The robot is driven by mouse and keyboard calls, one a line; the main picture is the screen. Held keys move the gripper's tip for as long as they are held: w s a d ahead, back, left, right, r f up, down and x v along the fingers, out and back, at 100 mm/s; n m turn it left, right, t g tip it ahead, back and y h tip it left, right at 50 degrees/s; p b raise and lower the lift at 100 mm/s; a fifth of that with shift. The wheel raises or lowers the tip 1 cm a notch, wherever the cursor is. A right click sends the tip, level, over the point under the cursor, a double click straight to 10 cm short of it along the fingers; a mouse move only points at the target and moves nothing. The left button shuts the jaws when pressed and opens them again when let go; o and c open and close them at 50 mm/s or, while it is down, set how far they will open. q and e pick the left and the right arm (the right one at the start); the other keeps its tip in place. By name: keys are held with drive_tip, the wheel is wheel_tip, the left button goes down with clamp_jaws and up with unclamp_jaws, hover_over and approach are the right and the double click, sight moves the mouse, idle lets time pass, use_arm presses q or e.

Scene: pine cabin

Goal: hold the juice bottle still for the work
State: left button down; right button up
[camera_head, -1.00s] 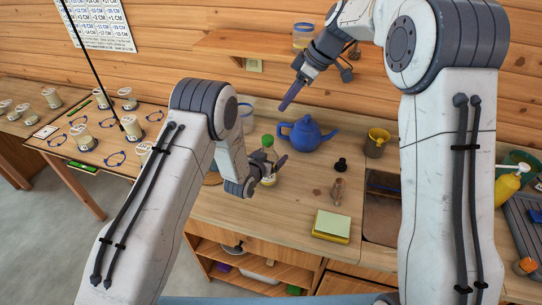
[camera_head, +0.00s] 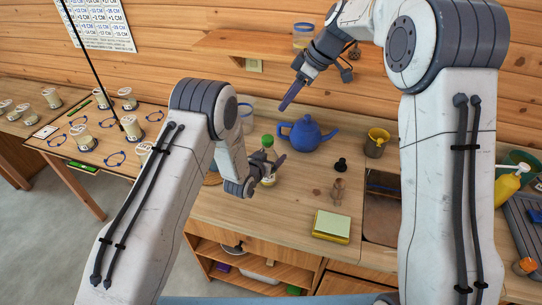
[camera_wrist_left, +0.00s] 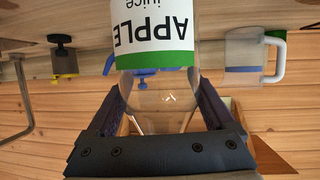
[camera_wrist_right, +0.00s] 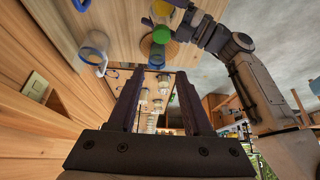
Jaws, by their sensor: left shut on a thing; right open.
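The juice bottle (camera_head: 268,181) stands upright on the wooden counter, with a green cap and yellow at its foot. In the left wrist view the clear bottle (camera_wrist_left: 158,98) has a white and green label reading "APPLE juice", upside down there. My left gripper (camera_head: 267,167) is shut on the bottle's middle, one finger on each side, and hides part of it. My right gripper (camera_head: 291,95) is open and empty, up in the air above the blue teapot, apart from the bottle. Its wrist view shows the green cap (camera_wrist_right: 161,34) beyond the fingertips.
A blue teapot (camera_head: 306,133) stands just right of the bottle. A clear mug (camera_wrist_left: 250,55) with a blue rim is behind it. A yellow note pad (camera_head: 331,226), a small brown item (camera_head: 338,191) and a black knob-like item (camera_head: 340,164) lie to the right.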

drive_tip(key=o, duration=0.3)
drive_tip(key=n+g+h, duration=0.2)
drive_tip(key=n+h, duration=0.2)
drive_tip(key=h, duration=0.1)
hover_over(268, 138)
wheel_tip(268, 138, down, 4)
use_arm(q)
drive_tip(key=shift+r, duration=0.1)
use_arm(e)
drive_tip(key=shift+h, duration=0.3)
drive_tip(key=shift+w+f, duration=0.1)
drive_tip(key=shift+f, duration=4.55)
clamp_jaws()
